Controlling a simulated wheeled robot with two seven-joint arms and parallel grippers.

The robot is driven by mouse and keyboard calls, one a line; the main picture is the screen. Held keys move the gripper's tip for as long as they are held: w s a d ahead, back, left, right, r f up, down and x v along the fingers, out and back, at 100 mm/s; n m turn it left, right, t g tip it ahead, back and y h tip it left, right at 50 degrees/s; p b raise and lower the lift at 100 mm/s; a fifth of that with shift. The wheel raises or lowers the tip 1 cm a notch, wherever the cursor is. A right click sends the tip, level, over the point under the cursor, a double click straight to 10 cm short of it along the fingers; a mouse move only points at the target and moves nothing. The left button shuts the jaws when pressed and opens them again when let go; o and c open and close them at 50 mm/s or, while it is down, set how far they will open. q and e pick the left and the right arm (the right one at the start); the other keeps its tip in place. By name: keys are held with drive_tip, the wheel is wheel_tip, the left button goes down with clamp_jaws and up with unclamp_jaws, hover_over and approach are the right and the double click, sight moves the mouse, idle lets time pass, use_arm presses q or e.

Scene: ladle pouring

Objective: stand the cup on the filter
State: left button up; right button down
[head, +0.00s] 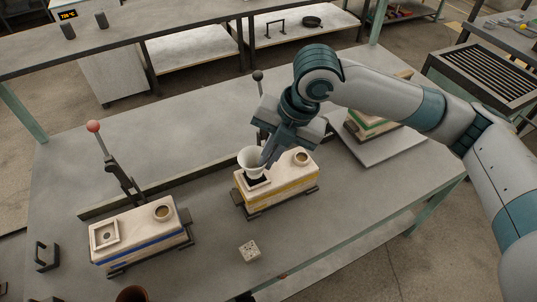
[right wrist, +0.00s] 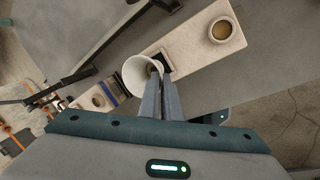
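The white cup (head: 251,157) is upright with its wide mouth up, above the dark square filter (head: 257,183) in the top of the yellow-striped mould (head: 285,187). In the head view I cannot tell whether its foot touches the filter. The cup also shows in the right wrist view (right wrist: 135,76), with the filter (right wrist: 165,63) partly hidden beside it. My right gripper (head: 268,158) comes down from the right, its fingers (right wrist: 158,80) close together on the cup's wall. My left gripper is in neither view.
A blue-striped mould (head: 143,238) with an open square recess stands at left. A speckled pale block (head: 249,250) lies on the table in front. A red-knobbed lever (head: 94,127) rises behind the blue-striped mould. A green-striped stack (head: 372,127) stands behind my right arm.

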drive_tip(key=shift+f, duration=0.15)
idle(0.3)
drive_tip(key=c, duration=1.9)
unclamp_jaws()
drive_tip(key=shift+d+r, duration=0.15)
drive_tip(key=shift+r, duration=0.4)
use_arm(q)
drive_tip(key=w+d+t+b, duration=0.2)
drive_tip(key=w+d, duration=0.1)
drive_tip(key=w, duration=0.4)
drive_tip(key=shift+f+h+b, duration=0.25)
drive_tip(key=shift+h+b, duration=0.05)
drive_tip(key=shift+b, duration=0.1)
use_arm(e)
drive_tip(key=v, duration=1.6)
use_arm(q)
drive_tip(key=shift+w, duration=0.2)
use_arm(e)
drive_tip(key=shift+d+r, duration=0.1)
